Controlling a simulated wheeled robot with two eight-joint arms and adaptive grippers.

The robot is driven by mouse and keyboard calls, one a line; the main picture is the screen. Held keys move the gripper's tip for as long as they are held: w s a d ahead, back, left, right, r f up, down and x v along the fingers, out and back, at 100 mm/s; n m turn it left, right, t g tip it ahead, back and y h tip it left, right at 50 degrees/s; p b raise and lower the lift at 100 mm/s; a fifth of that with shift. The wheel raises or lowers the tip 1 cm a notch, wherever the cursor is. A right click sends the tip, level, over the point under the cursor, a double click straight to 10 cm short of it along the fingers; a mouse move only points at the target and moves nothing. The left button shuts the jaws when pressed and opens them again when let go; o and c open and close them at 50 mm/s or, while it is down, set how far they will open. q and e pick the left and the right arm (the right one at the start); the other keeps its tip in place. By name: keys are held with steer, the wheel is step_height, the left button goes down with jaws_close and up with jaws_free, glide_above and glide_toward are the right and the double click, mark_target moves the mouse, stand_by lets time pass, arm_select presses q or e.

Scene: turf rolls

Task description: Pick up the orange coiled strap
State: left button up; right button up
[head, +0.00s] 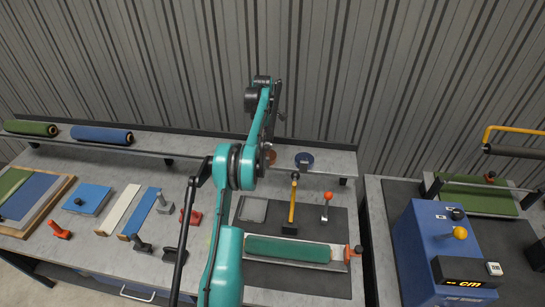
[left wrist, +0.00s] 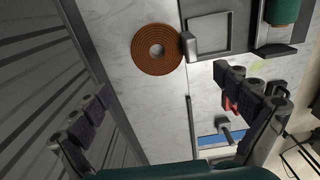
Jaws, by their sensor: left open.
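The orange coiled strap (left wrist: 157,50) lies flat as a spiral disc on the pale bench top in the left wrist view, in the upper middle. In the head view only a small part of the strap (head: 271,157) shows beside my teal arm, which hides the rest. My left gripper (left wrist: 165,85) is open and empty, its two dark padded fingers wide apart at left and right. The strap appears between and beyond the fingertips, apart from them. My right gripper is not in view.
A dark blue coil (head: 304,160) lies right of the strap. A yellow-handled hammer (head: 293,200), a square grey tray (left wrist: 210,33) and a green roll (head: 287,249) are near. A corrugated wall (head: 330,70) rises behind the bench. A blue machine (head: 435,250) stands at right.

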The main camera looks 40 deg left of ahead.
mark_target(267, 153)
arm_select(q)
steer(key=f, duration=0.3)
steer(key=d+f, duration=0.1)
steer(key=f, duration=0.1)
steer(key=shift+d+f, duration=0.15)
steer(key=shift+f, duration=0.8)
steer(key=c, duration=1.2)
